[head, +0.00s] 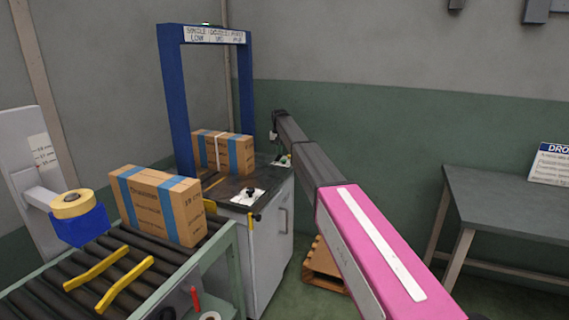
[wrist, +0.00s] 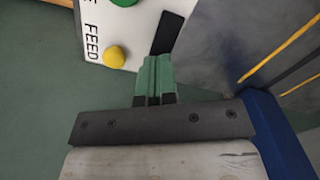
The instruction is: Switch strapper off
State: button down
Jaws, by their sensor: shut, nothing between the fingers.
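The strapper (head: 180,100) is a blue arch over a dark-topped white cabinet (head: 268,235); a small green light shows on top of the arch. My gripper (wrist: 157,62) is shut and empty, its green fingers together in front of a white control panel (wrist: 143,20). On the panel are a yellow button (wrist: 114,57) beside the word FEED and a partly cut-off green button (wrist: 124,2). A black part (wrist: 166,34) lies just beyond the fingertips; I cannot tell whether they touch. In the head view my arm reaches to the strapper's right side, where the fingertips are hard to make out.
A strapped carton (head: 240,152) stands under the arch. Another carton (head: 160,205) stands on the roller conveyor (head: 45,297) at the left. A grey table (head: 510,205) stands at the right, and a wooden pallet (head: 322,262) lies on the floor behind my arm.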

aim_at(279, 156)
jog(key=shift+f, duration=0.9)
dwell(0.4)
jog(key=shift+r, duration=0.1)
jog(key=shift+r, duration=3.45)
jog(key=shift+s, duration=0.1)
